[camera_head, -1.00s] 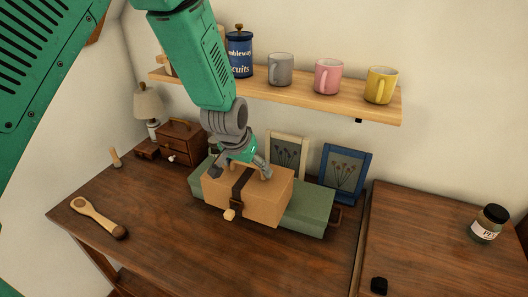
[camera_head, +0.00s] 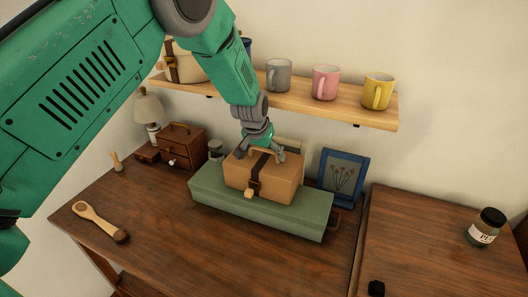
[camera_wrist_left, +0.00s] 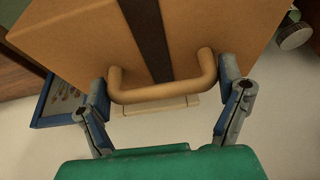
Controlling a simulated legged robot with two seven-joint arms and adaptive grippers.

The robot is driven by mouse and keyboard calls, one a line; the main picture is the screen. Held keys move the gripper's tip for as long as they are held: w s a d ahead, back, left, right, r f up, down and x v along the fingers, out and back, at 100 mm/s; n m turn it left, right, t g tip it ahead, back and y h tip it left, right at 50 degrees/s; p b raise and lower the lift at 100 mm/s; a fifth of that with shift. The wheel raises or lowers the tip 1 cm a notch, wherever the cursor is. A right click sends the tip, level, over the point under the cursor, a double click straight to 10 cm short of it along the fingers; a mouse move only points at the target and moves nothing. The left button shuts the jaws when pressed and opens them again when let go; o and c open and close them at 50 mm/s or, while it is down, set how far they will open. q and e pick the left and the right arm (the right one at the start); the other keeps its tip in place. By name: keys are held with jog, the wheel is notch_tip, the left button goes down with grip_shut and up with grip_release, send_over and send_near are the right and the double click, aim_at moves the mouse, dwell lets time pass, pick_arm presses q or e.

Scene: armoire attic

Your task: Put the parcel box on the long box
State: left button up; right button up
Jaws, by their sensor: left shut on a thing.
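The parcel box (camera_head: 283,183) is tan with a dark strap and a handle on top. It appears over the middle of the long green box (camera_head: 214,195), whose ends show on both sides. I cannot tell whether the two touch. My left gripper (camera_head: 261,154) comes from above and is shut on the parcel box's handle. In the left wrist view, the handle (camera_wrist_left: 160,94) lies between the two fingers (camera_wrist_left: 165,100), with the parcel box (camera_wrist_left: 200,28) beyond. The parcel box hides part of the long box's top. My right gripper is not in view.
The shelf (camera_head: 330,108) behind bears gray, pink and yellow mugs (camera_head: 378,91). A blue picture frame (camera_head: 343,178) and small wooden chest (camera_head: 182,146) stand near the long box. A wooden brush (camera_head: 98,220) lies left; a jar (camera_head: 485,227) stands right.

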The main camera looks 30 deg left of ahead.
pick_arm(q)
jog(key=shift+a, duration=0.15)
jog(key=o, duration=1.5)
jog(key=shift+a+f, duration=0.15)
jog(key=shift+a, duration=0.25)
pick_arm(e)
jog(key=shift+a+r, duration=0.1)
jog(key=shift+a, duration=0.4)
